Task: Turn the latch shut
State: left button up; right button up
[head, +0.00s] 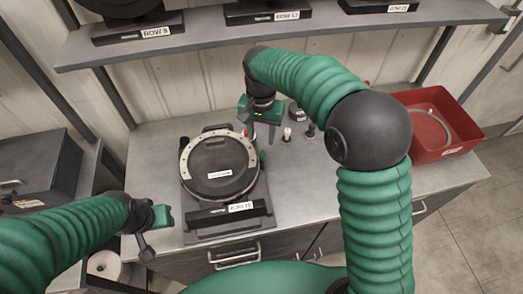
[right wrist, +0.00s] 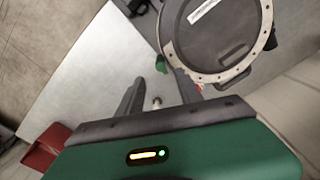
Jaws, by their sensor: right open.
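The seed meter (head: 218,172) sits on the bench, a round dark cover inside a pale metal ring with bolts. A small green part, seemingly the latch (head: 262,157), sits at the ring's right edge; it also shows in the right wrist view (right wrist: 161,62). My right gripper (head: 261,140) is above the meter's upper right edge. In the right wrist view its fingers (right wrist: 162,90) are apart with nothing held, and the green part lies beyond the fingertips. My left gripper (head: 153,230) is at the bench's front left, away from the meter; its jaw gap is unclear.
Small pegs (head: 287,134) stand right of the meter. A red tray (head: 460,140) holding a ring is at the bench's right end. A shelf (head: 200,42) with labelled stands runs above the back. A dark box (head: 35,170) is at left. Bare bench (head: 155,150) lies left of the meter.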

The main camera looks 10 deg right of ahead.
send_over(263, 154)
jog(key=f, duration=0.5)
jog(key=shift+w+a+f+p, duration=0.15)
jog(key=shift+a+f+p, duration=0.05)
jog(key=shift+a+p, duration=0.1)
jog(key=f, duration=0.2)
jog(key=d+f, duration=0.1)
jog(key=f, duration=0.1)
jog(key=shift+f+p, duration=0.15)
jog(key=shift+p, duration=0.2)
jog(key=shift+s+f, duration=0.3)
jog(key=shift+w+a+f, duration=0.1)
jog(key=shift+w+a, duration=0.05)
jog(key=shift+a, duration=0.15)
jog(key=shift+w+a, duration=0.1)
jog(key=shift+a, duration=0.05)
jog(key=c, duration=0.5)
grip_shut()
pick_arm(q)
jog(key=shift+w+d+r, duration=0.35)
jog(key=shift+w+r, duration=0.2)
jog(key=shift+r, duration=0.1)
pick_arm(e)
jog(key=shift+d, duration=0.25)
